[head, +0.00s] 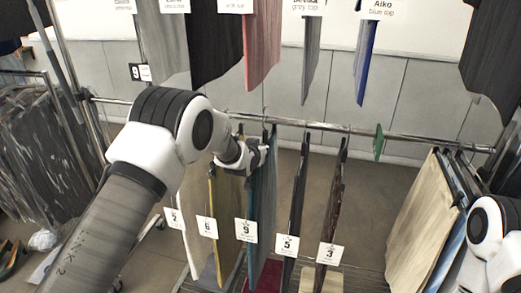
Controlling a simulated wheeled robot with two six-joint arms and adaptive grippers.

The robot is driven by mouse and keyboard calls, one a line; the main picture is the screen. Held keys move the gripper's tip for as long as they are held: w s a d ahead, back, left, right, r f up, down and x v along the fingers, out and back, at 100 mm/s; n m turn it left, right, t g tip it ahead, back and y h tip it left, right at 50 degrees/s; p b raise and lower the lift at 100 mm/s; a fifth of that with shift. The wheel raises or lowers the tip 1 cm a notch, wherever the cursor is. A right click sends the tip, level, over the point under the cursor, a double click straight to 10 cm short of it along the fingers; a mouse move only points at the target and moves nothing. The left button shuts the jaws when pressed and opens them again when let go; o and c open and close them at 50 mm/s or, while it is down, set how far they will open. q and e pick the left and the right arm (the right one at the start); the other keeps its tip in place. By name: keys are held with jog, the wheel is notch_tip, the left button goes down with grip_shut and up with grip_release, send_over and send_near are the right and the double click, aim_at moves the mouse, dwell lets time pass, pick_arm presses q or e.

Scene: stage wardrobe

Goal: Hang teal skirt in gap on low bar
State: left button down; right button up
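The teal skirt (262,215) hangs edge-on at the low bar (300,123), among other garments, with a white tag marked 9 (246,231) at its lower part. My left gripper (258,156) is at the top of the teal skirt, just below the bar, and overlaps it in the picture. Its fingers are small and partly hidden, so I cannot tell whether they are closed on the skirt or its hanger. My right arm shows only at the right edge; its gripper is out of view.
A dark garment (296,195) and a brown one (332,200) hang to the right of the teal skirt. A green disc-like piece (378,142) sits on the bar. Bare bar lies on both sides of it, before the beige garment (412,220). More clothes hang above.

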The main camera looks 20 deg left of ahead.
pick_arm(q)
jog(key=shift+f+b, duration=0.9)
jog(key=shift+f, duration=0.45)
jog(key=c, duration=0.9)
grip_release()
